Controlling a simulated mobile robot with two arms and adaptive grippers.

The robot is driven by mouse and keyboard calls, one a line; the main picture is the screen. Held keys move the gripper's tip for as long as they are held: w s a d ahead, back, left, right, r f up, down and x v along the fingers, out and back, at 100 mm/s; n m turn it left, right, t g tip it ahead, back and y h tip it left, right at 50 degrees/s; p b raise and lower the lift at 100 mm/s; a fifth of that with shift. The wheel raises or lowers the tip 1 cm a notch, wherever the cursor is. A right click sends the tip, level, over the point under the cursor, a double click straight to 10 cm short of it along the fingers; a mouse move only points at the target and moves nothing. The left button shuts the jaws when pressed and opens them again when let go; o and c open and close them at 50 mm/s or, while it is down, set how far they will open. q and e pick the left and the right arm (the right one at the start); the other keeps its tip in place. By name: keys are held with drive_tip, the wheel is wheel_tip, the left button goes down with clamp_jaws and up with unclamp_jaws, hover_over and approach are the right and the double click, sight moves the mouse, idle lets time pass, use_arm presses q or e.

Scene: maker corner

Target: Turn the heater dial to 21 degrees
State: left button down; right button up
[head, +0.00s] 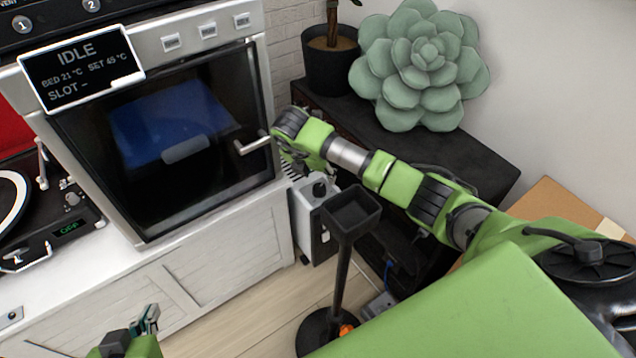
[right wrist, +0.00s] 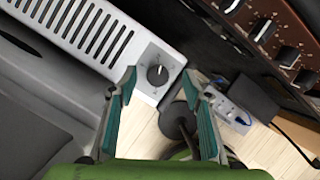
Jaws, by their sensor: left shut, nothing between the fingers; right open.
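The heater (head: 305,222) is a white box standing on the floor between the oven cabinet and the dark shelf. Its black dial (head: 319,188) is on top. In the right wrist view the dial (right wrist: 157,74) sits on a grey square plate beside the heater's slotted grille (right wrist: 85,30). The degree marks are too small to read. My right gripper (right wrist: 160,82) is open, its teal fingers apart on either side of the dial in that view; I cannot tell how far above it they are. My left gripper (head: 148,318) is shut and empty, low at the left, away from the heater.
A black tray on a stand (head: 350,212) rises close to the heater's right. The oven-like printer (head: 170,130) with its handle is on the left. A dark shelf (head: 440,155) holds a succulent (head: 420,65). A power strip (right wrist: 230,112) lies near the stand on the floor.

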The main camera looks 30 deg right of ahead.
sight(319, 186)
drive_tip(key=shift+r, duration=2.35)
